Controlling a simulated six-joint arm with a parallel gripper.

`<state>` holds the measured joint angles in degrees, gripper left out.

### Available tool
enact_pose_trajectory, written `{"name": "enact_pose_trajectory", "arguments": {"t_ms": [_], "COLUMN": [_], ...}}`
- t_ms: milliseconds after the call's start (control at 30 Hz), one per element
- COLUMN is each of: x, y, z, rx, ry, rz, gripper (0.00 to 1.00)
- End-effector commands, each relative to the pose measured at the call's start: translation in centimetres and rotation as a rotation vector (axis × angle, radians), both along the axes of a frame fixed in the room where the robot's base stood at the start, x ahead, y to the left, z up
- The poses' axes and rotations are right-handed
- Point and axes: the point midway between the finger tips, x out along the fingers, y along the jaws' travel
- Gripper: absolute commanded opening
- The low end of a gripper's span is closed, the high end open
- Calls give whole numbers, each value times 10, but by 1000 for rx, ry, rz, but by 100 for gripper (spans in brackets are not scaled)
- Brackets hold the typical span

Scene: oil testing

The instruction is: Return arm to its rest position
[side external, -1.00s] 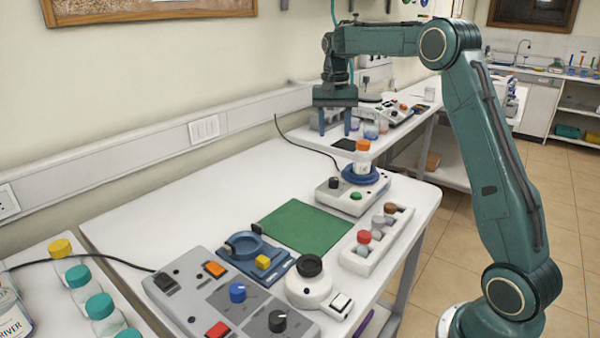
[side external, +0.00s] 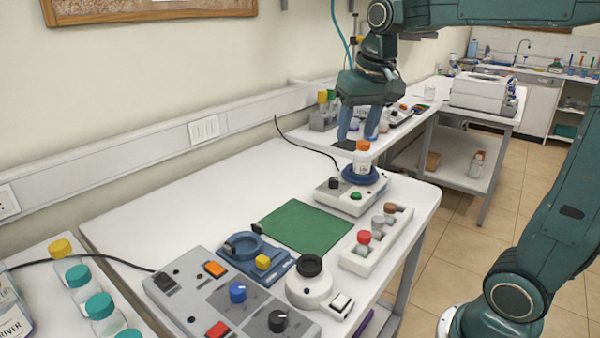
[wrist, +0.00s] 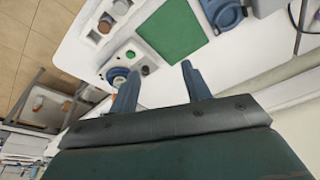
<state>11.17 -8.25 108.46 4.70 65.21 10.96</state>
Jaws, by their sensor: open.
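My gripper (side external: 358,131) is open and empty in the side view. It hangs in the air above the far end of the white table, and its blue fingers appear just above and behind an orange-capped bottle (side external: 362,158). That bottle stands upright on the round blue plate of a small device (side external: 350,196). In the wrist view my gripper (wrist: 160,82) shows two spread fingers with nothing between them. The left finger partly covers the device with the green button (wrist: 130,54).
A green mat (side external: 305,226) lies mid-table. A white rack (side external: 376,240) holds several capped bottles. A control box (side external: 228,298), a blue fixture (side external: 255,255) and a white round device (side external: 309,285) stand in front. The table's left part is clear.

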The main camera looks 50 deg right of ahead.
Motion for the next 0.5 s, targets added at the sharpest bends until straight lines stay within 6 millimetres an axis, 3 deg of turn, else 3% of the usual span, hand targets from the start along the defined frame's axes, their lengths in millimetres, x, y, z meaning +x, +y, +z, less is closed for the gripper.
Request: {"name": "enact_pose_trajectory", "arguments": {"t_ms": [267, 500], "x": [-56, -101], "y": [34, 57], "z": [-8, -26], "rx": [-32, -58], "ry": [-78, -144], "rz": [159, 295], "gripper": [48, 48]}}
